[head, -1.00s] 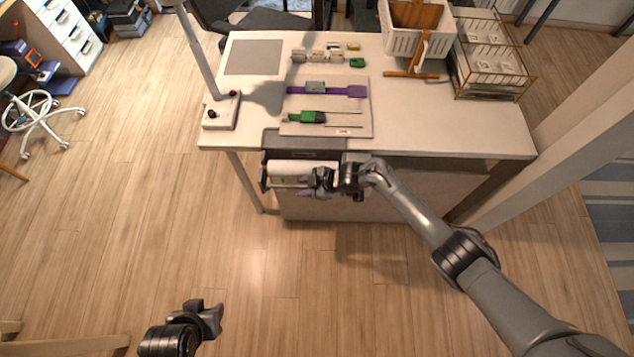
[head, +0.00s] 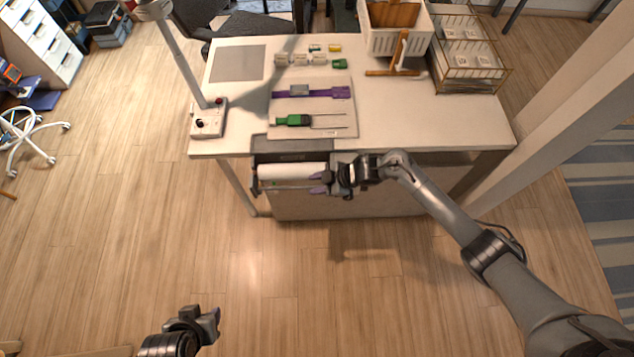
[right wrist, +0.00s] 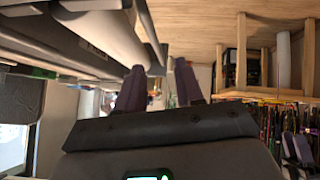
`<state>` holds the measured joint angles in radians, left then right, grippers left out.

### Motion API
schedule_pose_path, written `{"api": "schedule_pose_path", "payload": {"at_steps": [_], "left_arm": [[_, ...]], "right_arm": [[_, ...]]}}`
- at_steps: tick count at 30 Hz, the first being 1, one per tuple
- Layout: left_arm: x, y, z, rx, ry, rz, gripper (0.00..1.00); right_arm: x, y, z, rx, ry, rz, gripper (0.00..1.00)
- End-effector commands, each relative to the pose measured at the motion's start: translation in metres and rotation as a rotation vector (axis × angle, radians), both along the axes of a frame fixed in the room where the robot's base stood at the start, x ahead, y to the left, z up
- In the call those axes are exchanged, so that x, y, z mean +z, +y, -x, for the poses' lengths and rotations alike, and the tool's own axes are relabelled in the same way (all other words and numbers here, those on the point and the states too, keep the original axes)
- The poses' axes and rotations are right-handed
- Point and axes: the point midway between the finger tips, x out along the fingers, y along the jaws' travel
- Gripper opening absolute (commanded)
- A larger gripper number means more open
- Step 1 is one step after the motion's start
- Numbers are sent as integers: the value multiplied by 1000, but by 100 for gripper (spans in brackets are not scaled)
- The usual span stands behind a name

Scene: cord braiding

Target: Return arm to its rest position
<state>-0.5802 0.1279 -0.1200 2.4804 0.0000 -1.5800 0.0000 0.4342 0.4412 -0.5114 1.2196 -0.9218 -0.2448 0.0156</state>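My right gripper (head: 319,183) is in front of the table's near edge, at the right end of a white roll (head: 290,171) in a holder. Its two purple fingers point left and are spread apart with nothing visible between them. In the right wrist view both purple fingers (right wrist: 158,85) stand apart, with the pale roll (right wrist: 95,28) beside them at upper left. My right arm (head: 440,205) reaches in from the lower right. My left gripper (head: 208,318) hangs over bare floor at the bottom left; its finger gap is unclear.
The table (head: 420,120) carries a board with a purple strap (head: 325,92) and a green-handled tool (head: 293,120). A white basket (head: 385,42), wire rack (head: 468,60) and lamp base (head: 208,120) stand on it. The floor (head: 330,290) in front is open.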

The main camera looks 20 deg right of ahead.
Motion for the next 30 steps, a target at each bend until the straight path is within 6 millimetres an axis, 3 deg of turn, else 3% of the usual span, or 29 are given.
{"api": "schedule_pose_path", "payload": {"at_steps": [7,11,14,17,19,21,25,28,30], "left_arm": [[0,0,0,1,0,0,39],[0,-1,0,3,1,4,39],[0,-2,0,5,0,7,39],[0,-3,0,8,0,12,39],[0,-3,0,9,0,14,39],[1,-4,-1,10,-1,15,39],[0,-3,0,9,0,14,39],[0,-3,0,8,1,11,39],[0,-2,0,6,0,9,39]], "right_arm": [[-3,0,2,0,5,0,37],[-20,2,20,1,39,-1,37],[-47,9,51,4,96,-13,37],[-78,25,100,5,175,-48,37],[-88,50,140,2,210,-103,37],[-88,73,171,-31,219,-146,37],[-72,93,205,-168,212,-155,37],[-48,82,217,-339,209,-113,37],[-27,62,222,-474,216,-73,37]]}}
